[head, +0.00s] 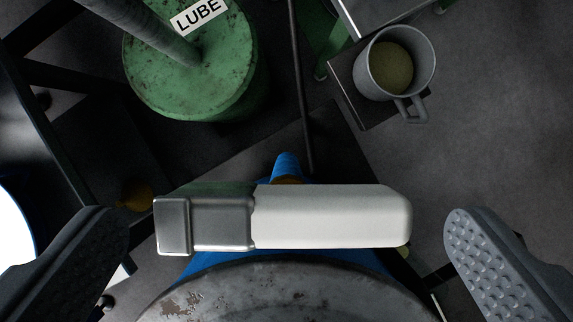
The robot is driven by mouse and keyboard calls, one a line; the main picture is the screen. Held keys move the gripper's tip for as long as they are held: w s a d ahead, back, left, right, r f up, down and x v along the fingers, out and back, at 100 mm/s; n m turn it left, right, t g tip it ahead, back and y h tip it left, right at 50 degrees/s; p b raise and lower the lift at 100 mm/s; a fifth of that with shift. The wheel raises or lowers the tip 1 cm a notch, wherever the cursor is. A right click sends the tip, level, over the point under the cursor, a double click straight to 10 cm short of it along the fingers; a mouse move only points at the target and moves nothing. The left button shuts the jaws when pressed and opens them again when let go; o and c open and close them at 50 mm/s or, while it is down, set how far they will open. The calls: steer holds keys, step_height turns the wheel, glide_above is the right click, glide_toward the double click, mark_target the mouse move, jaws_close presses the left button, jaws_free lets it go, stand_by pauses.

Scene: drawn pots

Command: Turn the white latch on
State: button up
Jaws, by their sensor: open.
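The white latch (332,216) lies level across the lower middle of the head view. Its right part is a white rounded handle, and its left end is a bare grey metal block (203,223). My gripper (287,245) is open, with one dark grey finger at the lower left and one with a studded pad at the lower right. The latch lies between the fingers in the picture, with a gap on each side. I see no contact. How far the fingers are from it in depth I cannot tell.
A worn round metal top (285,295) with blue parts is just below the latch. A green drum (190,75) marked LUBE stands at the upper left. A grey mug (397,65) with yellowish contents stands at the upper right. Dark frame bars run along the left. Grey floor is clear at right.

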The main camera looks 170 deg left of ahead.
mark_target(288, 214)
steer(key=shift+x, duration=1)
steer(key=shift+w, duration=0.1)
